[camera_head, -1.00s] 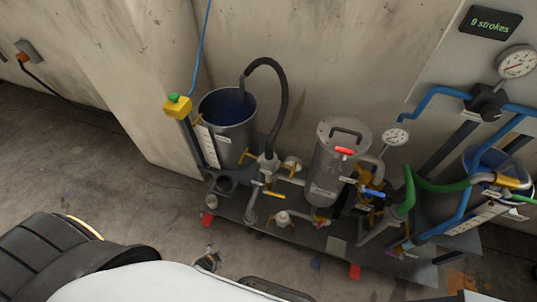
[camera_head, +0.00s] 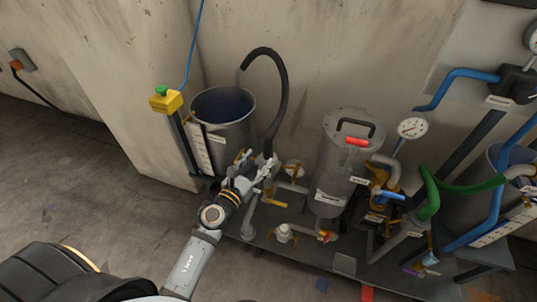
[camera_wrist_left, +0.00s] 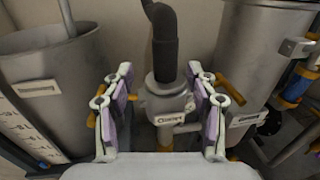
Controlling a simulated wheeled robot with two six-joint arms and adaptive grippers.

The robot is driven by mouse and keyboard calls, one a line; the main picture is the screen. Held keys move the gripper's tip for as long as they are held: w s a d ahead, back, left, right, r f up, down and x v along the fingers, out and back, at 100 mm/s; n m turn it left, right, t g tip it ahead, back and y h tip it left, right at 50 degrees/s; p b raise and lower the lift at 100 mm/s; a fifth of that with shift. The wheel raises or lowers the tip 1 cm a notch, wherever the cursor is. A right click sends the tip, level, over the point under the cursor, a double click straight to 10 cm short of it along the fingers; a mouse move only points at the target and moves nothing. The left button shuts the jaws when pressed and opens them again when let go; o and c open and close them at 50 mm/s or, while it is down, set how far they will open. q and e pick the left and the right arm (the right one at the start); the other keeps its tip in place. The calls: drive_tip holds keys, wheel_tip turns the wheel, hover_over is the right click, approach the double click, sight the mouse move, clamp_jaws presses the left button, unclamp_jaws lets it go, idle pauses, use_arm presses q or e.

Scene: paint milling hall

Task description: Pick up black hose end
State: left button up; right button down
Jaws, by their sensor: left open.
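The black hose (camera_head: 283,95) arches from above the open grey tank (camera_head: 222,104) down to a fitting on the skid. In the left wrist view the lower part of the black hose (camera_wrist_left: 165,50) stands upright in a grey labelled fitting (camera_wrist_left: 166,97). My left gripper (camera_head: 265,167) is open and empty, low beside the tank and close to this fitting. In the left wrist view my left gripper (camera_wrist_left: 160,85) has its fingers spread to either side of the fitting, with the hose between and beyond them. I cannot tell whether they touch. My right gripper is not in view.
A gauge (camera_head: 412,128), a green hose (camera_head: 430,190) and blue pipes crowd the right. A yellow button box (camera_head: 165,100) stands left of the tank. Open floor lies at left.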

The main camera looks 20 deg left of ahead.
sight(265, 153)
use_arm(q)
drive_tip(key=shift+w, duration=0.35)
drive_tip(key=shift+w+d+r, duration=0.15)
drive_tip(key=shift+w+d, duration=0.05)
drive_tip(key=shift+w, duration=0.1)
drive_tip(key=w, duration=0.2)
drive_tip(key=w+d+p, duration=0.1)
drive_tip(key=w, duration=0.1)
drive_tip(key=shift+d, duration=0.2)
drive_tip(key=shift+w, duration=0.2)
clamp_jaws()
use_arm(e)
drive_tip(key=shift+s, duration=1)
use_arm(q)
drive_tip(key=shift+r, duration=0.1)
